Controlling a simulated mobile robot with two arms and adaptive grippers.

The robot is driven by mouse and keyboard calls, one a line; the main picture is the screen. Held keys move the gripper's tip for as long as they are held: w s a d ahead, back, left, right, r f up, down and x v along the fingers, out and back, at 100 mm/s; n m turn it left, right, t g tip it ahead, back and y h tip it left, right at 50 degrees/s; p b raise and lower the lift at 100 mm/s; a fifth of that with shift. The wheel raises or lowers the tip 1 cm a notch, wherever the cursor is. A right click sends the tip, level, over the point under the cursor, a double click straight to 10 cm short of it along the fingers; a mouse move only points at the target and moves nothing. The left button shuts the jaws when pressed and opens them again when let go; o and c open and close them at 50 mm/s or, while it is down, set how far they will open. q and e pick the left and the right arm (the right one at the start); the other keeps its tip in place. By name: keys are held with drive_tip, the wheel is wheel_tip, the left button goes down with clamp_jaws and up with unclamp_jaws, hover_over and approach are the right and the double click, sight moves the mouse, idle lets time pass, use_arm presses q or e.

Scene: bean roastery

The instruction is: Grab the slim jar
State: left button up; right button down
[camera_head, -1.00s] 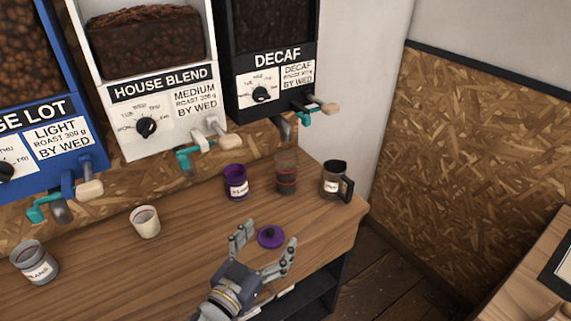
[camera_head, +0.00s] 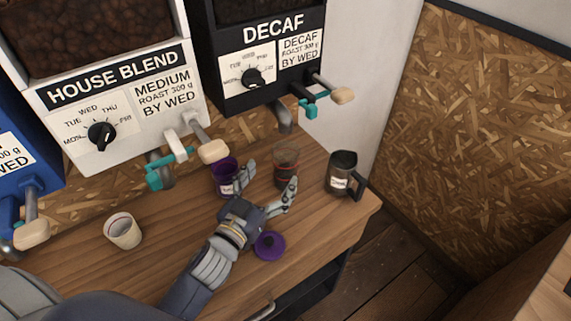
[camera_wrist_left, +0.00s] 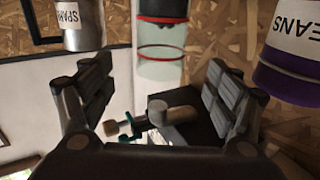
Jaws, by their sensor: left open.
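The slim jar (camera_head: 286,165) is a tall clear glass with red rings, standing on the wooden counter below the DECAF dispenser. In the left wrist view the slim jar (camera_wrist_left: 160,62) shows at the top centre, beyond and between the finger lines. My left gripper (camera_head: 266,186) is open, its fingers pointing at the jar from the front; one fingertip overlaps the jar's lower right in the head view. The left gripper (camera_wrist_left: 150,90) is empty between its fingers in the wrist view. I cannot tell whether it touches the jar. My right gripper is not in view.
A purple labelled jar (camera_head: 221,174) stands close left of the slim jar, partly behind a finger. A dark handled mug (camera_head: 343,170) stands to its right. A purple lid (camera_head: 269,246) lies in front, below the hand. A cream cup (camera_head: 122,231) is farther left. Dispenser spouts hang above.

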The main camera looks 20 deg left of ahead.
sight(279, 165)
use_arm(q)
drive_tip(key=shift+w+d+r, duration=0.1)
drive_tip(key=shift+w+d, duration=0.05)
drive_tip(key=shift+w, duration=0.45)
drive_tip(key=shift+w+d, duration=0.1)
drive_tip(key=shift+w, duration=0.85)
drive_tip(key=shift+w+p, duration=0.55)
drive_tip(key=w, duration=0.1)
drive_tip(key=w+p, duration=0.1)
drive_tip(key=w, duration=0.1)
drive_tip(key=shift+w+d+r, duration=0.15)
drive_tip(key=shift+w+d, duration=0.05)
drive_tip(key=shift+d, duration=0.15)
drive_tip(key=shift+w, duration=0.5)
drive_tip(key=shift+s, duration=0.1)
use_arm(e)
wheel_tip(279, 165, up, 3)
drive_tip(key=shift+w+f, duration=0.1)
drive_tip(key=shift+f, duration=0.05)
use_arm(q)
drive_tip(key=c, duration=1.6)
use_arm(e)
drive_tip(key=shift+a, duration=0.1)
